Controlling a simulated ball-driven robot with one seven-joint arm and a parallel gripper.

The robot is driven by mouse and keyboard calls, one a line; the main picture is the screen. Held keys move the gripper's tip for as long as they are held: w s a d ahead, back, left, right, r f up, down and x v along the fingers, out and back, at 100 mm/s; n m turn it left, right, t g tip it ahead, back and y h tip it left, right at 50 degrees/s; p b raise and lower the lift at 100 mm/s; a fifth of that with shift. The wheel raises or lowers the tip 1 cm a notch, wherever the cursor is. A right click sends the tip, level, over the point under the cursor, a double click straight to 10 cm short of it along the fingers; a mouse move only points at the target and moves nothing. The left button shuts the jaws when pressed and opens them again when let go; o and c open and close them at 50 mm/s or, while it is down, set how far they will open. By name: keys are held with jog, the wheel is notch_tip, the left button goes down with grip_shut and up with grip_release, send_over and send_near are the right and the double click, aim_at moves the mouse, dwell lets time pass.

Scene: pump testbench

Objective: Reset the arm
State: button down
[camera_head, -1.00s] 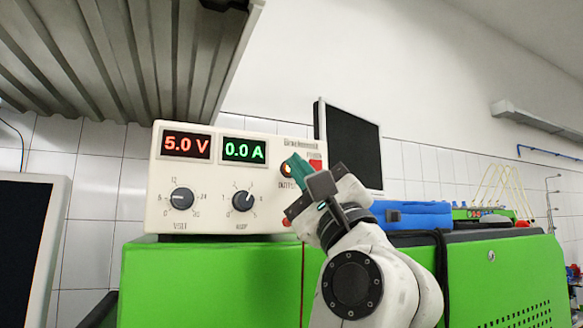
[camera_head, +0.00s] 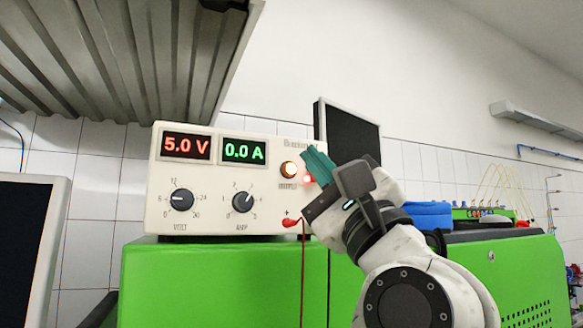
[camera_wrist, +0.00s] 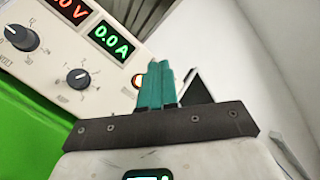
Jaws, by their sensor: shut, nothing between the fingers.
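My gripper (camera_head: 318,163) has teal fingers closed together with nothing between them. In the head view it is in front of the right edge of the power supply (camera_head: 215,215), just right of the lit orange output button (camera_head: 289,169). Its fingers point up and left. The wrist view shows the shut fingers (camera_wrist: 157,85) with the supply's panel (camera_wrist: 60,65) to their left. The displays read 5.0 V (camera_head: 186,146) and 0.0 A (camera_head: 243,152).
The supply stands on a green cabinet (camera_head: 200,275). A red plug with a cable (camera_head: 291,222) is at its lower right. A dark monitor (camera_head: 350,130) and a blue case (camera_head: 428,215) are behind my arm. A grey corrugated hood (camera_head: 120,50) hangs at upper left.

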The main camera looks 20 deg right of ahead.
jog(key=shift+s, duration=0.9)
